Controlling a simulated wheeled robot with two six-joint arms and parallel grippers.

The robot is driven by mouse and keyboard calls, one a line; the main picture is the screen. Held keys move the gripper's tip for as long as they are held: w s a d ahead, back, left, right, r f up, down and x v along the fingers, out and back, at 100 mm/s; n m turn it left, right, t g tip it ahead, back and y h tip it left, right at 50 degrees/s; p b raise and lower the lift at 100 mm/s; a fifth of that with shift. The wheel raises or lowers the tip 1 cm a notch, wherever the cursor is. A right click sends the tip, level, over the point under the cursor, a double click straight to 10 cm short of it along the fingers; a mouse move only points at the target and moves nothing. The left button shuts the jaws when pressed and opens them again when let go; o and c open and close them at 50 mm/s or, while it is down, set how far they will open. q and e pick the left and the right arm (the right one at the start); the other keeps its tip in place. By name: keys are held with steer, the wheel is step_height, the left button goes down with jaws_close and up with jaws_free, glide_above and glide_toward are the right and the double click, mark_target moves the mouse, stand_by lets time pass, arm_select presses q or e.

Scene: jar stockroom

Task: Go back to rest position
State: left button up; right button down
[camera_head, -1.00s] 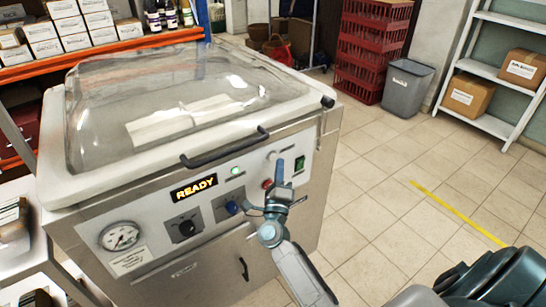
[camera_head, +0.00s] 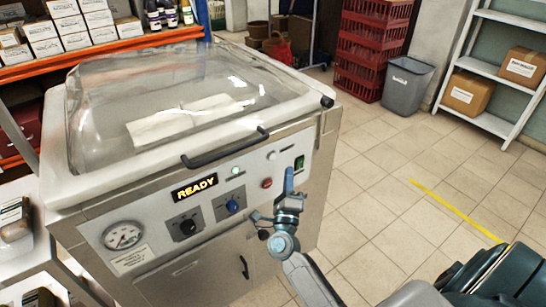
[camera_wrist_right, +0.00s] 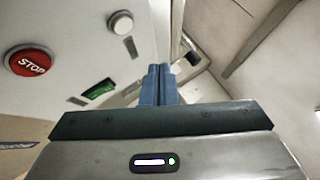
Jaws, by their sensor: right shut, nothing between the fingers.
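My right gripper (camera_head: 288,180) is shut and empty, with its blue fingers pointing up in front of the machine's right side. Its closed fingers also show in the right wrist view (camera_wrist_right: 158,84). The machine (camera_head: 75,215) is a white and steel cabinet with a clear domed lid, which is down. A red button (camera_head: 267,183) and a green switch (camera_head: 299,163) sit on the panel near the gripper. In the right wrist view the red STOP button (camera_wrist_right: 28,60) is at the left, apart from the fingers. My left gripper is not in view.
A grey bin (camera_head: 407,87) and stacked red crates (camera_head: 372,45) stand at the back. White shelves (camera_head: 495,63) with cardboard boxes are at the right. An orange rack (camera_head: 120,42) holds small boxes at the back left. The tiled floor right of the machine is clear.

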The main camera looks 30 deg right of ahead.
stand_by(0.3)
steer(key=s+a+f+n+g+y, duration=0.15)
steer(key=f+n+y, duration=0.25)
steer(key=f+n, duration=0.5)
steer(key=a+f+n+y, duration=0.3)
steer(key=f+n+y, duration=0.15)
steer(key=f, duration=0.85)
steer(key=s+a+f+n+g+y, duration=0.1)
steer(key=s+f+n+g+y, duration=0.2)
steer(key=f, duration=0.6)
steer(key=s+a+f+n+g, duration=0.1)
steer(key=s+f+n, duration=0.2)
steer(key=s+f, duration=0.4)
steer(key=s+f+n+g+y, duration=0.1)
steer(key=s+f+n+g, duration=0.4)
steer(key=s+f, duration=0.85)
steer(key=s+d+f+n+g, duration=0.1)
steer(key=s+f, duration=0.4)
steer(key=s, duration=0.6)
steer(key=s+d+f+n+g, duration=0.1)
steer(key=s+f+n+g, duration=0.2)
steer(key=s, duration=0.8)
steer(key=f+g, duration=0.2)
steer(key=g, duration=0.1)
steer(key=shift+s+n, duration=0.35)
steer(key=shift+d, duration=0.1)
